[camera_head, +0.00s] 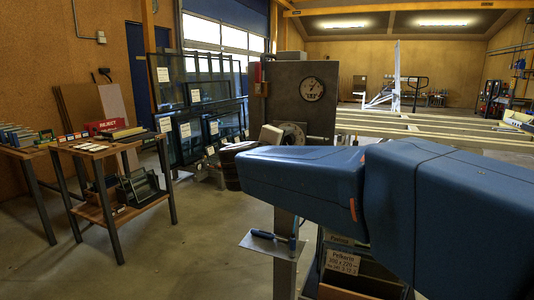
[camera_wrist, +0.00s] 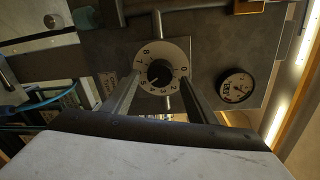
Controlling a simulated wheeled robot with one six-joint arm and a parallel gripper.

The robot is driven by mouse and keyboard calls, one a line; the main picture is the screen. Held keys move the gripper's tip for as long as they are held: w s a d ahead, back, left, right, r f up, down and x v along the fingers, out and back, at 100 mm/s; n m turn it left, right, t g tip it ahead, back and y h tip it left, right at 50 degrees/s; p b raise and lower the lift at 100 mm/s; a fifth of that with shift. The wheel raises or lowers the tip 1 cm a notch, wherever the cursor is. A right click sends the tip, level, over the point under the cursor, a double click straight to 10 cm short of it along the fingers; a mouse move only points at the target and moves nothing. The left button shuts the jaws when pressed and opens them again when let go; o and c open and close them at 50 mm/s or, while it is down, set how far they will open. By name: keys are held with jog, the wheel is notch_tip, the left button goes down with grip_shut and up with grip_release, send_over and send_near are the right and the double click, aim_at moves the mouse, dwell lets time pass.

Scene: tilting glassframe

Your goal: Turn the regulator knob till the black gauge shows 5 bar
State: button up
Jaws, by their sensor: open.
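The regulator knob shows in the wrist view as a pale round dial (camera_wrist: 179,52) with numerals around a black centre (camera_wrist: 160,73). My gripper (camera_wrist: 161,80) is open, its two fingers reaching up on either side of the dial's lower part. I cannot tell whether they touch it. A round gauge with a dark rim and pale face (camera_wrist: 236,88) sits to the right of the dial on a grey panel. In the head view this gauge (camera_head: 312,89) is on the panel's upper part. Its needle is too small to read. My blue arm hides the gripper there.
The grey panel (camera_head: 284,82) stands beyond my arm. Framed glass panes (camera_head: 205,95) lean on a rack at the left. A wooden-topped trolley (camera_head: 100,147) stands further left, with open floor before it. Long pale beams (camera_head: 430,127) lie at the back right.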

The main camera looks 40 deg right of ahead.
jog(key=v, duration=1.5)
jog(key=shift+s+a, duration=0.2)
jog(key=shift+a, duration=0.15)
dwell(0.4)
dwell(0.6)
